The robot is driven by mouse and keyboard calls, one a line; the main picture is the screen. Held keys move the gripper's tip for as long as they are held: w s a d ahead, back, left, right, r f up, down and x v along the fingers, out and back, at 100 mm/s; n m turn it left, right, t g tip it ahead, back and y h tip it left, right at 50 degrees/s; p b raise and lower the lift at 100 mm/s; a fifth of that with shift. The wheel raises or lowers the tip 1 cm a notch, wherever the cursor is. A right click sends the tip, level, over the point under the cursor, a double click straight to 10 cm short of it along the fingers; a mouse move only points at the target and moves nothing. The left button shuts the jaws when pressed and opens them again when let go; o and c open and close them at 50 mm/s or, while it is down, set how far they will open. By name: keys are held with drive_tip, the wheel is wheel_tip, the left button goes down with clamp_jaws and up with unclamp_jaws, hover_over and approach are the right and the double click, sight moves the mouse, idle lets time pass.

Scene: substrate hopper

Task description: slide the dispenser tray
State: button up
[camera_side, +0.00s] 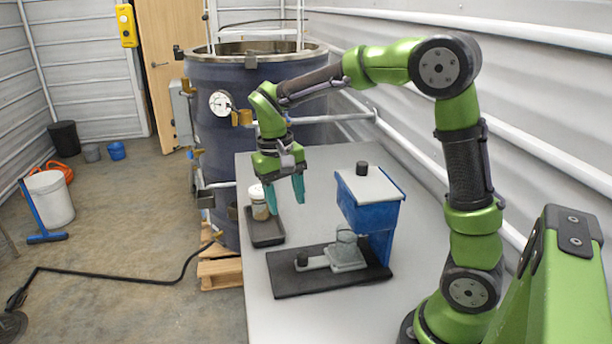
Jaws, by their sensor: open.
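The dispenser is a blue hopper (368,212) with a pale lid and a dark knob on top, standing on a black base board (300,280). In front of the hopper, a grey sliding tray (346,258) lies on the board, with a clear round cup shape on it and an arm that reaches left to a dark knob (302,258). My gripper (284,198) hangs above the table, left of the hopper and above and behind the tray's knob. Its teal fingers point down, apart, with nothing between them.
A small jar (259,203) with a white lid stands in a dark shallow tray (268,239) at the table's left edge, close to my gripper. A large dark tank (235,120) stands behind the table (262,310). The table's front left is clear.

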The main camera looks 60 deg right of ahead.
drive_tip(key=w+a+n+g+h, duration=0.1)
drive_tip(key=w+a+n, duration=0.15)
drive_tip(key=n, duration=0.35)
drive_tip(key=n+g, duration=0.1)
drive_tip(key=n, duration=0.5)
approach(302, 255)
drive_tip(key=shift+h, duration=0.4)
drive_tip(key=x, duration=0.8)
drive_tip(key=shift+s+a+f, duration=0.1)
drive_tip(key=shift+a+f, duration=0.15)
drive_tip(key=shift+f, duration=0.1)
clamp_jaws()
